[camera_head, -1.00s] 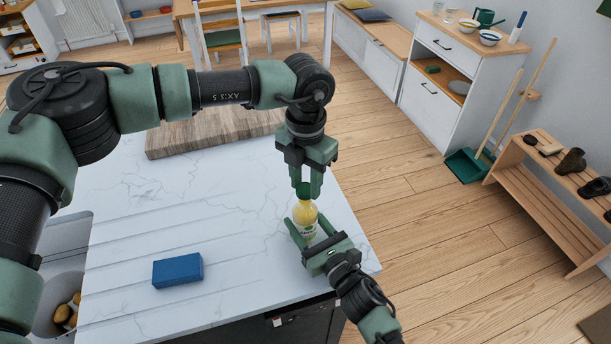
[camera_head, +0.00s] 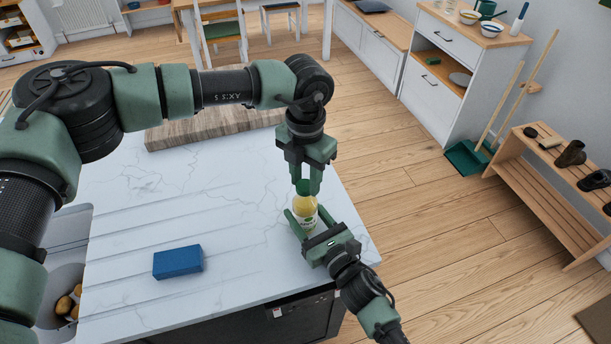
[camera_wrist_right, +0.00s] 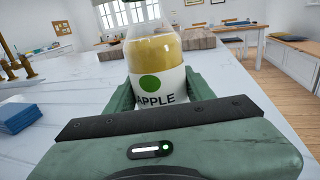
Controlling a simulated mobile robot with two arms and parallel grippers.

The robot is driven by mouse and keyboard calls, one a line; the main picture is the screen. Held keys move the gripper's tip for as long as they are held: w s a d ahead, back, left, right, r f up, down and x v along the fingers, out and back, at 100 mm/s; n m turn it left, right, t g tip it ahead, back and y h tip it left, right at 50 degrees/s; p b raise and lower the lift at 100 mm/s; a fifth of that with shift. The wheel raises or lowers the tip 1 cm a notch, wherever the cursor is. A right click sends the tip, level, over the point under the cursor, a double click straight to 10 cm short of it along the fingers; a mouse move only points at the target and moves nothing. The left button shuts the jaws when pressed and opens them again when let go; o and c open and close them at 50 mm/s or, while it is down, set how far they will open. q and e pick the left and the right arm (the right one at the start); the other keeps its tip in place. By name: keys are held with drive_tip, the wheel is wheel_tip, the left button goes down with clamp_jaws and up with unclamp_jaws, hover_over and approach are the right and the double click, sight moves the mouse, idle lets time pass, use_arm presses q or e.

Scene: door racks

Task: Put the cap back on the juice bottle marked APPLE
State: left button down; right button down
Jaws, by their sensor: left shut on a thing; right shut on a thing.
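The juice bottle (camera_head: 305,212) stands near the right edge of the white worktop, with yellow juice inside. In the right wrist view the bottle (camera_wrist_right: 157,65) shows a white label reading APPLE and a green dot. My right gripper (camera_head: 306,228) is shut around its lower part from the front right. My left gripper (camera_head: 306,188) points down directly above the bottle and is shut on the dark green cap (camera_head: 303,187). The cap is at the bottle's mouth; the fingers partly hide it, and I cannot tell whether it touches or is seated. The bottle's mouth is out of the right wrist view.
A blue block (camera_head: 178,262) lies on the worktop (camera_head: 225,205) at the front left. A wooden board (camera_head: 215,132) lies along the back. The worktop between them is clear.

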use_arm(q)
drive_tip(key=shift+f, duration=0.6)
idle(0.3)
